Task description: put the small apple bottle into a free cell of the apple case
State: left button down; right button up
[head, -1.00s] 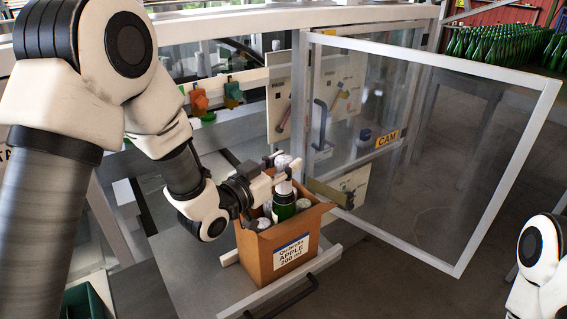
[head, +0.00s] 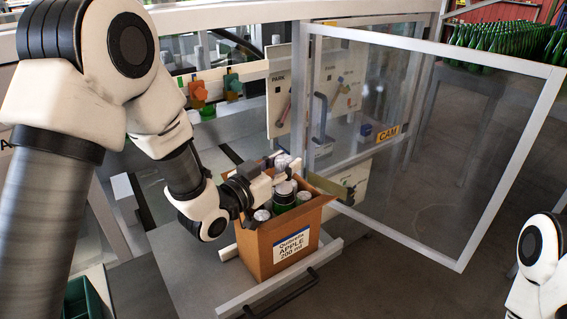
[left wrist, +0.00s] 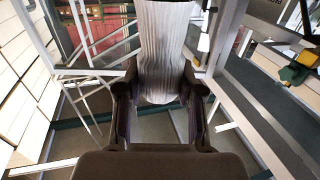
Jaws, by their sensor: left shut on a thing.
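The apple case (head: 278,250) is an open brown carton labelled "Quinzella APPLE 200 ml" in the head view. The small apple bottle (head: 284,200) is green with a silver foil neck and is upright, its lower part hidden inside the case. My left gripper (head: 281,170) is shut on its foil neck above the case opening. In the left wrist view the silver foil (left wrist: 165,50) stands between the fingers (left wrist: 162,88). Other foil-topped bottles (head: 262,215) stand in the case. The cell under the held bottle is hidden. My right gripper is out of view.
The case stands on a grey surface by a white rail (head: 318,266) and a dark handle (head: 290,297). An open framed clear door (head: 460,150) is to the right. A green crate (head: 82,298) is at lower left. Many green bottles (head: 505,45) stand at the back right.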

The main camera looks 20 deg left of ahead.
pick_arm(q)
jog(key=shift+f, duration=0.35)
jog(key=shift+r+p, duration=3.55)
jog(key=shift+r, duration=1.9)
jog(key=shift+b, duration=0.4)
